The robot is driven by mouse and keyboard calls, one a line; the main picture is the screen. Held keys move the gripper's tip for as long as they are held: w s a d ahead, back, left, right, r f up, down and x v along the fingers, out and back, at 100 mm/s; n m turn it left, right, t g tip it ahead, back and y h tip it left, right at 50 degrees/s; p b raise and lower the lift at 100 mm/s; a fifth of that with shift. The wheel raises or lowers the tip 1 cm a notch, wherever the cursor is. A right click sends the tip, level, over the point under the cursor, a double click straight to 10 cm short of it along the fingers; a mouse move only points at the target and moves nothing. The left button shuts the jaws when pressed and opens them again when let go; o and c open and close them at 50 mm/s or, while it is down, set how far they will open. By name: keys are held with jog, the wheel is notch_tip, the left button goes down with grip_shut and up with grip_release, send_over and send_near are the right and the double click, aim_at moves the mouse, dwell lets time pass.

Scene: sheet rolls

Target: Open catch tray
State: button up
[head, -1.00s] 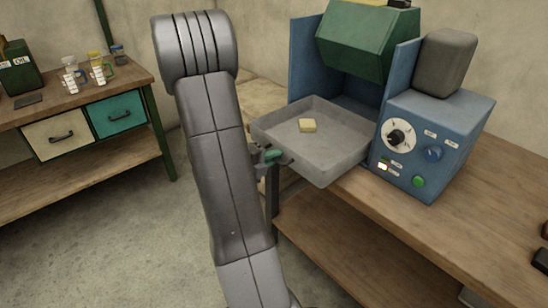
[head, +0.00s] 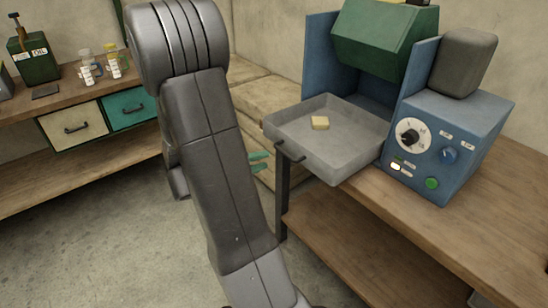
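The grey catch tray (head: 350,165) sticks out from the front of the blue machine, over the bench's left edge, and stands open. A small yellowish block (head: 320,123) lies in it. The tray's dark handle (head: 290,152) is on its front wall and free of my gripper. My gripper (head: 259,162) shows two green fingers with a gap between them, left of the handle and apart from it. Nothing shows between the fingers. My arm hides the rest of the gripper.
The blue machine (head: 455,135) with a green hood (head: 385,40) and dial panel stands on a wooden bench (head: 430,225). At the left, another bench (head: 75,85) has a cream drawer (head: 75,128) and a teal drawer (head: 128,108). Bare floor (head: 120,240) lies between.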

aim_at(283, 154)
jog(key=shift+v, duration=2.2)
jog(key=shift+d, duration=0.1)
jog(key=x, duration=1.4)
